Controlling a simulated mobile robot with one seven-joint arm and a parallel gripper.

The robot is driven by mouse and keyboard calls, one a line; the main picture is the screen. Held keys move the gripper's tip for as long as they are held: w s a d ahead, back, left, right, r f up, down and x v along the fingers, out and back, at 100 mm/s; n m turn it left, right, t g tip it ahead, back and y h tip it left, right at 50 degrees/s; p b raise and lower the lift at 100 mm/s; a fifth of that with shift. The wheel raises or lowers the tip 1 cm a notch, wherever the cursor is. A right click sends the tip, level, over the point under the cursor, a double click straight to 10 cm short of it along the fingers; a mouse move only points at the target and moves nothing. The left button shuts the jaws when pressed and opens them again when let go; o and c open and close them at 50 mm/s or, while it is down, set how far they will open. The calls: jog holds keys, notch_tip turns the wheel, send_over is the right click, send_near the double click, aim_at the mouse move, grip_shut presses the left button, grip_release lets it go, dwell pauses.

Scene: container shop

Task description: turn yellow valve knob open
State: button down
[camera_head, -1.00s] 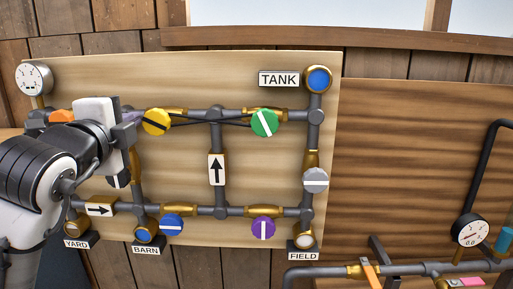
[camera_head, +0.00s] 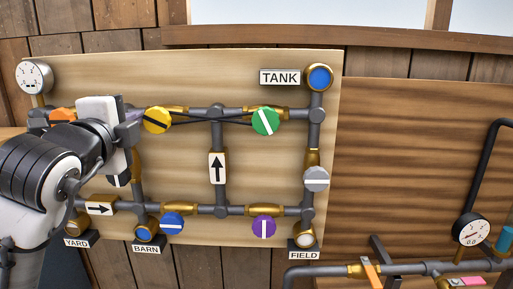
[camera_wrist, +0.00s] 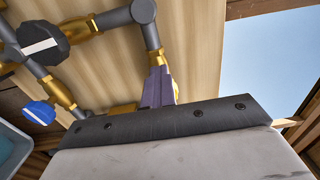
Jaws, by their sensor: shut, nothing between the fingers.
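The yellow valve knob (camera_head: 157,120) sits on the upper pipe of the left board. A dark stripe slants across its face, down to the right. My gripper (camera_head: 134,117) is just left of the knob, at the upper pipe. Its fingers are small and partly hidden in the head view. In the wrist view my gripper (camera_wrist: 158,88) shows shut purplish-grey fingers, with a sliver of yellow at their right edge. I cannot tell whether they touch the knob.
A green knob (camera_head: 265,121) is to the right on the same pipe; thin black lines run between it and the yellow knob. An orange knob (camera_head: 62,115) is partly behind my arm. Blue (camera_head: 171,223), purple (camera_head: 264,227) and grey (camera_head: 316,179) knobs sit lower.

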jog(key=shift+d+f+b, duration=0.3)
jog(key=shift+f+b, duration=0.4)
jog(key=shift+b, duration=0.25)
jog(key=shift+a, duration=0.3)
jog(key=s, duration=0.6)
jog(key=shift+a+b, duration=0.3)
jog(key=shift+b, duration=0.05)
